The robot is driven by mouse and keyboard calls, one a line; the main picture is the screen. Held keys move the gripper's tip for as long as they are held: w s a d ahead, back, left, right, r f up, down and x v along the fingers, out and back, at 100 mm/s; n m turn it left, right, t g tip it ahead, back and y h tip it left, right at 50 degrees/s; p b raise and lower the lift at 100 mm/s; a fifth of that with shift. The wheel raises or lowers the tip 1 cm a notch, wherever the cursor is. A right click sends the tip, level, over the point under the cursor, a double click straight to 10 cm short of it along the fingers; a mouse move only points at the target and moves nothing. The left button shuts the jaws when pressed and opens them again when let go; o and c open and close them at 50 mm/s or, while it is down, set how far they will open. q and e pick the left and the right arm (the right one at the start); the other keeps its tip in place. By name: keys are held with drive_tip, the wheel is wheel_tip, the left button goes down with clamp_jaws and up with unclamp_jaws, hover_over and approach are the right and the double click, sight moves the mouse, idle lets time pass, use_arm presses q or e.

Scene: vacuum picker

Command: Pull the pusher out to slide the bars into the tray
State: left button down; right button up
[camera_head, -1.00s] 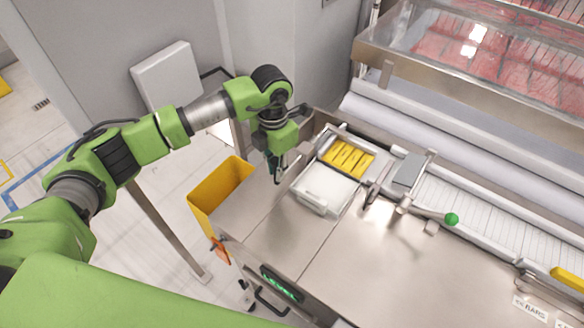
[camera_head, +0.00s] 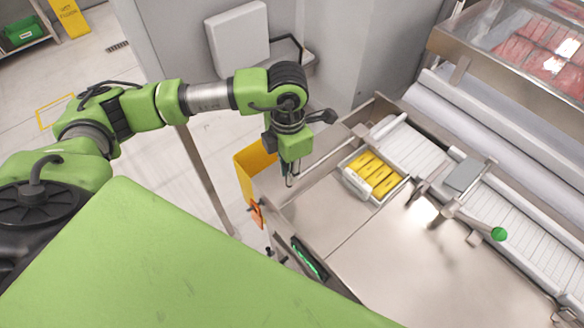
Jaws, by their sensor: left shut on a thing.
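My left gripper (camera_head: 291,178) points down at the left edge of the steel worktop and is shut on the end of the pusher (camera_head: 324,159). The pusher is a thin metal bar; its grip end is mostly hidden by the fingers. Several yellow bars (camera_head: 377,170) lie side by side in the white tray (camera_head: 352,182), at the near end of the ribbed slide. My right gripper is not in view.
A green-knobbed lever (camera_head: 499,234) and a grey plate (camera_head: 464,174) are to the right of the tray. A machine with a clear cover stands behind.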

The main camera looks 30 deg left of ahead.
use_arm(q)
drive_tip(key=shift+a+r, duration=0.1)
drive_tip(key=c, duration=2)
unclamp_jaws()
drive_tip(key=shift+c, duration=0.2)
drive_tip(key=shift+s, duration=0.25)
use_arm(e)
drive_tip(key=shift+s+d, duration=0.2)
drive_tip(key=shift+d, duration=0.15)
use_arm(q)
wheel_tip(320, 180, up, 12)
drive_tip(key=shift+r, duration=0.1)
drive_tip(key=shift+a, duration=0.1)
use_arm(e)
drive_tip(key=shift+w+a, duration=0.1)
